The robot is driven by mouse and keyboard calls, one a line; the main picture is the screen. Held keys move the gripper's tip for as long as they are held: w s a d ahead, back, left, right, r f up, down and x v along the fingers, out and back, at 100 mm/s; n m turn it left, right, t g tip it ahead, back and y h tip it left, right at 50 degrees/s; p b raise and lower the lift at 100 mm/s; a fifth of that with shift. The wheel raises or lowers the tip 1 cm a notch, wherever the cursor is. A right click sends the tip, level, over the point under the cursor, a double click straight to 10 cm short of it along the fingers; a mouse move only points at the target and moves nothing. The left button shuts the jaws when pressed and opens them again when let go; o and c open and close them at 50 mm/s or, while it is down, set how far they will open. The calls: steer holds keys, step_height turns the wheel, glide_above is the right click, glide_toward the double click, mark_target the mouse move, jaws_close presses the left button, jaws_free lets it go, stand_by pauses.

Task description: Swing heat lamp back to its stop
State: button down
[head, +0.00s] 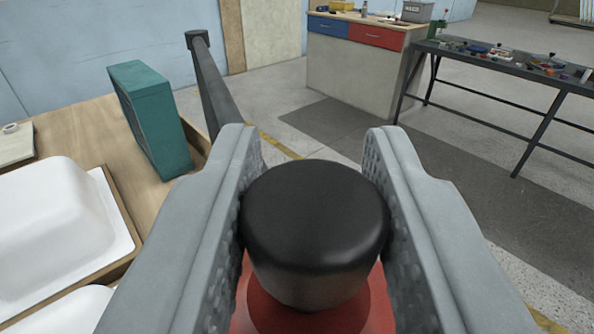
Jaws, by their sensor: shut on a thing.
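My gripper (315,190) fills the lower middle of the head view. Its two grey padded fingers are shut on a black rounded knob (315,220), one finger touching each side. Below the knob is a red part (255,305), which looks like the heat lamp's body; most of it is hidden by the knob and the fingers. A dark grey bar (212,85) runs from behind the left finger away to a capped end at the upper left. I cannot tell whether it joins the red part, and no stop can be made out.
White tub shells (55,225) lie on a wooden table (75,130) at the left, with a teal box (150,115) at its edge. A cabinet with blue and red drawers (360,35) and a dark bench (500,60) stand behind. The floor between is clear.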

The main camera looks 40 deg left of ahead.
steer(key=c, duration=1.3)
jaws_free()
steer(key=shift+w+d+f, duration=0.1)
steer(key=shift+w+d, duration=0.05)
steer(key=shift+d, duration=0.15)
steer(key=shift+o, duration=1)
steer(key=shift+w+d+f, duration=0.1)
steer(key=shift+d, duration=0.05)
steer(key=shift+s+d, duration=0.2)
steer(key=shift+s, duration=0.15)
steer(key=v, duration=1.6)
steer(key=shift+s+d, duration=0.2)
steer(key=shift+s, duration=0.05)
